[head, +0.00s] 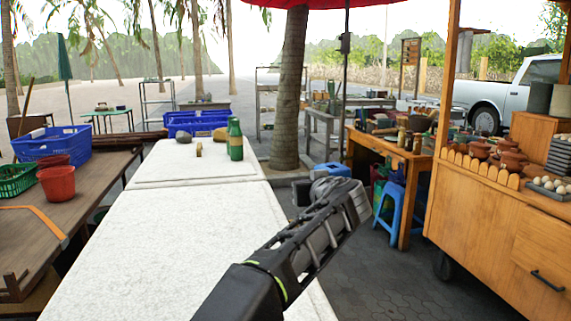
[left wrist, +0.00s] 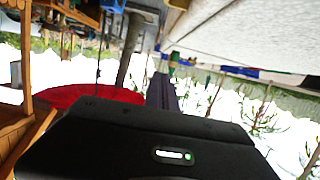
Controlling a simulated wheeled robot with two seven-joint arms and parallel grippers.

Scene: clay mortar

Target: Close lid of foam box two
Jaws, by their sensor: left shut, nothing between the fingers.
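Two white foam surfaces lie end to end in the head view: a large near one (head: 165,245) and a far one (head: 170,172). Both look flat, with a seam between them. I cannot tell which is box two. My left arm reaches across from the bottom of the head view, its wrist over the ground right of the near box. My left gripper (left wrist: 162,92) shows as dark fingers in the left wrist view, shut and empty. The upside-down view shows the white foam (left wrist: 255,30) at upper right, apart from the fingers. My right gripper is not in view.
A green bottle (head: 235,140), a brown block (head: 198,149) and a grey stone (head: 184,136) sit at the far box's back. A tree trunk (head: 290,90) stands behind. A wooden table (head: 75,195) is left; a wooden cart (head: 500,230) is right.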

